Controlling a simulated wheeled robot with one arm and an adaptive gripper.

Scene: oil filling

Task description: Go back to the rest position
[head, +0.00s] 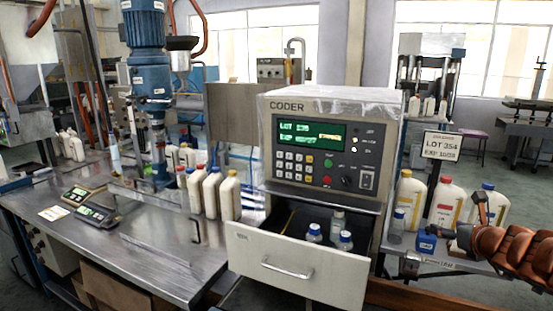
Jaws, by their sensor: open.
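My gripper (470,222) is at the right edge of the head view, at the end of my orange-brown arm. It is open, and I see nothing between its fingers. It is in front of the white bottles on the right, covering part of them. The grey coder machine (330,105) stands in the middle with a lit green display. Its front drawer (300,278) is pulled open.
Large white bottles (410,190) and a small blue object (427,242) stand on the right bench, below a lot sign (441,146). A steel table (150,255) on the left holds several capped bottles (211,192), two scales (97,214) and a blue motor unit (146,70).

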